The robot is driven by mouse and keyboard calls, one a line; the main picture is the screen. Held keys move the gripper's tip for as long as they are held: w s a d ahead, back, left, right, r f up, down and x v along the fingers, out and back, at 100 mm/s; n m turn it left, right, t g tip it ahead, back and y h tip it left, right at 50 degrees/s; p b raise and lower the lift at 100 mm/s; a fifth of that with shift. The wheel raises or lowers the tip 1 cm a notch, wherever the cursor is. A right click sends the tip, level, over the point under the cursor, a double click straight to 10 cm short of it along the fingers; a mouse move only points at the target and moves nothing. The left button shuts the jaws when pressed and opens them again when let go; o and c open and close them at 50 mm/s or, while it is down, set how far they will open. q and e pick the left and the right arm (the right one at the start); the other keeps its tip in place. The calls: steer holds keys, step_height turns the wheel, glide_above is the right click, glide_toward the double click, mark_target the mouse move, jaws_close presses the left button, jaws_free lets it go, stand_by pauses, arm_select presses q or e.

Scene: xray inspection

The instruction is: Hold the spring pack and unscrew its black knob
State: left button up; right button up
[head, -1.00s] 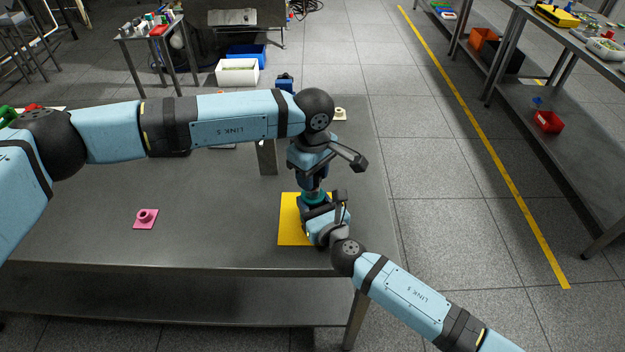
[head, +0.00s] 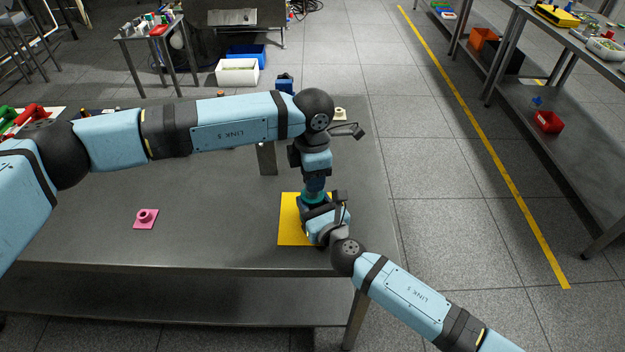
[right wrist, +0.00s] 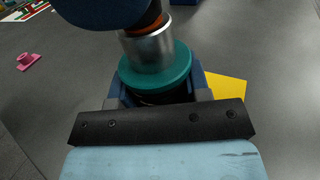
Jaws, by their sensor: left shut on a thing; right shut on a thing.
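The spring pack (head: 314,196) stands upright over the yellow square on the table, its teal flange showing between my two grippers. In the right wrist view the spring pack (right wrist: 157,68) has a wide teal flange, a silver cylinder above it and an orange-brown ring near the top. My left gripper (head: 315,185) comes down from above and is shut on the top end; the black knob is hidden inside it. My right gripper (head: 313,207) is shut around the lower part, below the flange; its fingers are mostly hidden by its own body.
The yellow square (head: 289,236) lies near the table's front right corner. A pink flanged piece (head: 146,218) sits to the left on the grey table (head: 220,245). A metal post (head: 267,160) stands just behind the grippers. The table between the pink piece and the square is clear.

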arm_select(q)
steer(key=shift+f+n, duration=0.1)
steer(key=shift+n, duration=0.8)
steer(key=shift+c, duration=0.4)
steer(key=o, duration=1.1)
steer(key=shift+o, duration=0.2)
steer(key=shift+r, duration=0.2)
steer(key=shift+r, duration=0.95)
steer(key=m, duration=0.3)
steer(key=shift+m, duration=0.3)
steer(key=m, duration=0.3)
steer(key=shift+m, duration=0.4)
